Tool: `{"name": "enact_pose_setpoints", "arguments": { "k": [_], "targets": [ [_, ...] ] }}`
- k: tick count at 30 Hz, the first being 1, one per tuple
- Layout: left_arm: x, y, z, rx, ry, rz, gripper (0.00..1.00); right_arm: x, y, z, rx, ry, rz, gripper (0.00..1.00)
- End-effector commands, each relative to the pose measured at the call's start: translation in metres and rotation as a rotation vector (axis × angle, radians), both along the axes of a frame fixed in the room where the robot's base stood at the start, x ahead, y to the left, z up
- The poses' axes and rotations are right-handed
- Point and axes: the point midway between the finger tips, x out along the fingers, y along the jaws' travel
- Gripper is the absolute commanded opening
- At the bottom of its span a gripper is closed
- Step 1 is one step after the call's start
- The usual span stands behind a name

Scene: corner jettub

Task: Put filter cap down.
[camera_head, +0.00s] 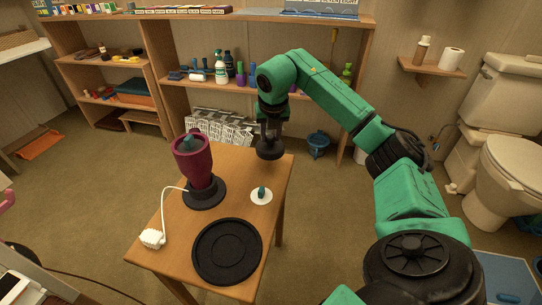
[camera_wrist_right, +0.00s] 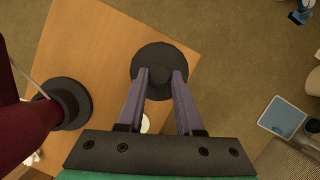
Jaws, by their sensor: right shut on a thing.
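The filter cap (camera_head: 270,151) is a black round disc with a knob on top. My right gripper (camera_head: 270,126) is shut on the knob, with the disc below the fingers. The cap is by the far right corner of the wooden table (camera_head: 270,185); I cannot tell whether it touches the top. In the right wrist view, the cap (camera_wrist_right: 165,87) lies between and beyond the fingertips (camera_wrist_right: 160,78), partly over the table's edge in the picture. My left gripper is not in view.
On the table stand a maroon vessel (camera_head: 192,160) on a black base (camera_head: 205,194), a white disc with a teal knob (camera_head: 261,197), a black round tray (camera_head: 227,252) and a white plug (camera_head: 152,238) with its cord. A shelf unit (camera_head: 170,95) stands behind; a toilet (camera_head: 510,160) is at right.

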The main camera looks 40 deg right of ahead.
Motion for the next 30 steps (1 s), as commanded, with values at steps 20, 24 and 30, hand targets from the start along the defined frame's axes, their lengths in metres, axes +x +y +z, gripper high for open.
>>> {"name": "enact_pose_setpoints", "arguments": {
  "k": [20, 24, 30],
  "targets": [
    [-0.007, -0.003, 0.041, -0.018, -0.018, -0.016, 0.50, 0.000, 0.000, -0.059, -0.001, -0.001, 0.000, 0.00],
    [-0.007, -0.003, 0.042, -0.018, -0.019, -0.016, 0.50, 0.000, 0.000, -0.058, -0.001, -0.001, 0.000, 0.65],
    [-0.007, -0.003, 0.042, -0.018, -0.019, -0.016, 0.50, 0.000, 0.000, -0.058, -0.001, -0.001, 0.000, 0.65]
  ]
}}
